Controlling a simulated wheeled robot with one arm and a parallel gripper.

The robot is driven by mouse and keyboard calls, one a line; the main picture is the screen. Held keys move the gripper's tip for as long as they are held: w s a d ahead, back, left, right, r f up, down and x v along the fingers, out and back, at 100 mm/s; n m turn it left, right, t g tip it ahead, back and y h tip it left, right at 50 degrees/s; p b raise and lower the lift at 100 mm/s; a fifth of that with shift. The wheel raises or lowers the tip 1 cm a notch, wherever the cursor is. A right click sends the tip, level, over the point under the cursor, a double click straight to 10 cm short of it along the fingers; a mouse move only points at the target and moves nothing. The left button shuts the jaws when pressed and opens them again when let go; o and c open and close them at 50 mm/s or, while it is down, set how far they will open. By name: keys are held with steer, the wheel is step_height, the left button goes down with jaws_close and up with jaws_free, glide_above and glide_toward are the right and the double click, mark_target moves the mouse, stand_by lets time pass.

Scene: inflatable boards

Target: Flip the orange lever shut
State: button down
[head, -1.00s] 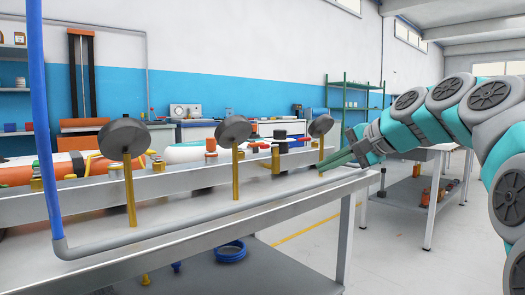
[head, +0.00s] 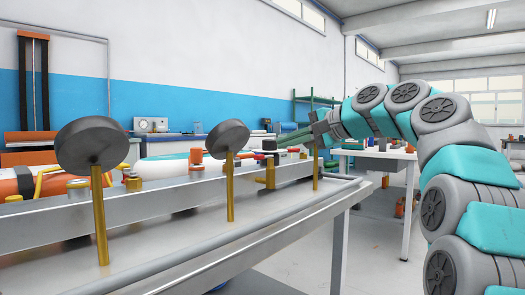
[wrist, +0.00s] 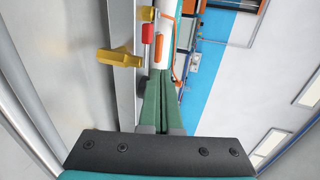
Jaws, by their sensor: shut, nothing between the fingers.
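A small upright orange part (head: 196,156) stands on a fitting along the metal rail in the head view; I cannot tell for sure whether it is the orange lever. My gripper (head: 281,142) reaches left just behind and above that fitting. In the wrist view my gripper (wrist: 160,74) has its green fingers together and empty. Ahead of them are a yellow valve body (wrist: 119,57) and a red cylinder (wrist: 148,33), apart from the fingers. A thin orange bent handle (wrist: 178,62) lies to their right.
Dark round discs on brass stems (head: 228,138) stand along the front of the metal bench (head: 180,245). Its rail (head: 150,205) runs between them and the fittings. A white table (head: 385,154) stands at right. Open floor (head: 375,245) lies between.

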mark_target(249, 155)
steer(key=x, duration=1)
steer(key=shift+d+b, duration=0.1)
steer(key=shift+b, duration=0.2)
steer(key=shift+r+p, duration=0.15)
steer(key=shift+p, duration=0.45)
steer(key=shift+w+n+g+y+p, duration=0.2)
steer(key=shift+n+g+y+p, duration=0.15)
steer(key=shift+p, duration=0.25)
